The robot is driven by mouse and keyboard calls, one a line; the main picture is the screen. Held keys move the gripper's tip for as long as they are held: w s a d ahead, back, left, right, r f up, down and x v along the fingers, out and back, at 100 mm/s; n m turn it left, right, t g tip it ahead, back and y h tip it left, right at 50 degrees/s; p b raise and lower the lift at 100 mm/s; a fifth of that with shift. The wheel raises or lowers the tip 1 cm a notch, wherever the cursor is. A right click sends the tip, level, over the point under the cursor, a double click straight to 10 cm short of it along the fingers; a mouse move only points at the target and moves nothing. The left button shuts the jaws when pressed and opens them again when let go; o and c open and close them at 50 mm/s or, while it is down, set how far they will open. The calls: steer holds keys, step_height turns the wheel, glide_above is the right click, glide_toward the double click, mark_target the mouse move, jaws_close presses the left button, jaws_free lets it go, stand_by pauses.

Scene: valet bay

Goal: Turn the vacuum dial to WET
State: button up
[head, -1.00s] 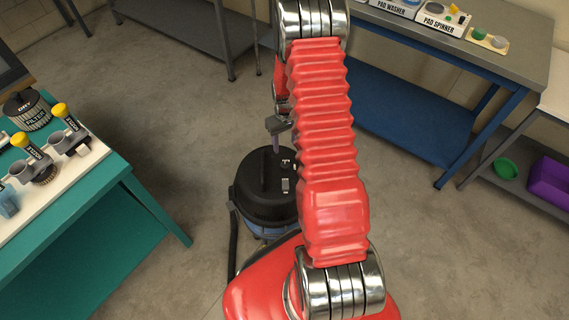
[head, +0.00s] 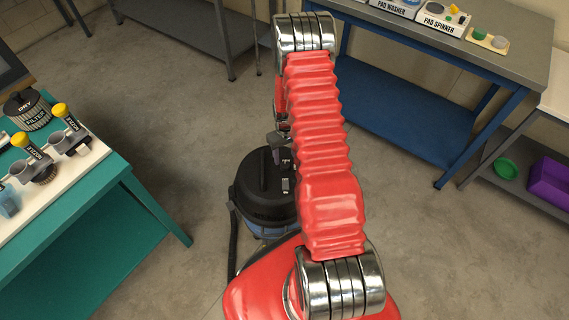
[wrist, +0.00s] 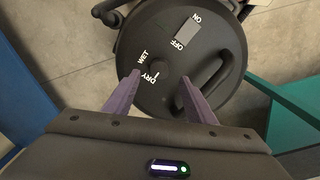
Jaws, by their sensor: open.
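The vacuum is a drum with a black lid (head: 252,197) and blue body, standing on the floor below my arm in the head view. In the wrist view its lid (wrist: 215,22) fills the middle. The small dark dial (wrist: 161,76) is on the lid, with WET and DRY printed beside it. A short white mark shows by DRY; the dial's exact setting is hard to tell. My gripper (wrist: 159,77) is open, with its purple fingers pointing at the lid on either side of the dial. Contact cannot be told. In the head view my arm partly hides the gripper and the dial.
The lid also has an ON/OFF rocker switch (wrist: 186,32) and a raised handle (wrist: 208,80). A teal bench (head: 125,172) with filters and nozzles stands left. A blue-shelved bench (head: 400,112) stands at the back right. Open floor surrounds the vacuum.

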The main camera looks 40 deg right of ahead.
mark_target(285, 165)
steer(key=shift+f, duration=2.95)
steer(key=shift+c, duration=0.4)
steer(key=c, duration=0.9)
steer(key=shift+a, duration=0.2)
steer(key=shift+c, duration=0.3)
steer(key=shift+d, duration=0.15)
